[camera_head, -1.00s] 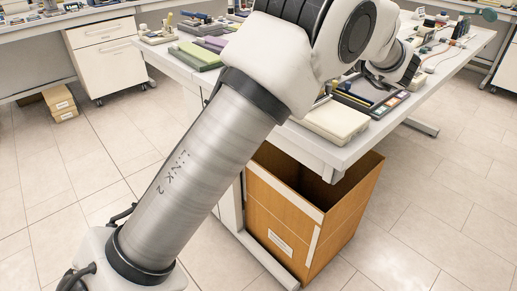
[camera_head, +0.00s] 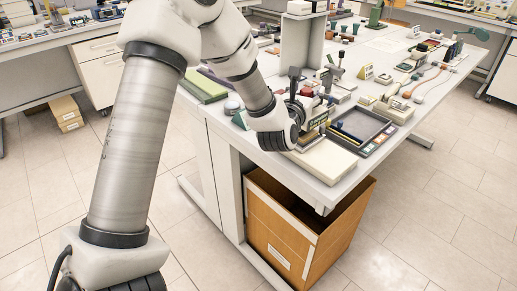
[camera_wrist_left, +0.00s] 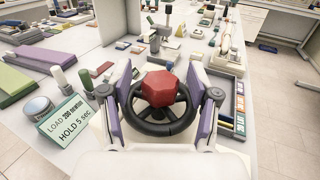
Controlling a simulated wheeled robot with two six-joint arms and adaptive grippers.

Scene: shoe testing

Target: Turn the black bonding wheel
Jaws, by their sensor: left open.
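The black wheel (camera_wrist_left: 166,129) is in the middle of the left wrist view, with spokes and a red faceted piece (camera_wrist_left: 161,86) over its centre. My left gripper (camera_wrist_left: 162,106) is open, with one finger on each side of the wheel. The fingers look close to the rim; I cannot tell whether they touch it. In the head view the left gripper (camera_head: 309,103) is at the near edge of the table, mostly hidden behind its own wrist. A bit of red shows there, but the wheel's rim is hard to make out. My right gripper is not in view.
A green sign (camera_wrist_left: 66,119) reading "LOAD 200 newton HOLD 5 sec" stands left of the wheel. A dark tray (camera_head: 362,122) and a pale flat block (camera_head: 322,160) lie beside the gripper. An open wooden box (camera_head: 281,235) stands below the table.

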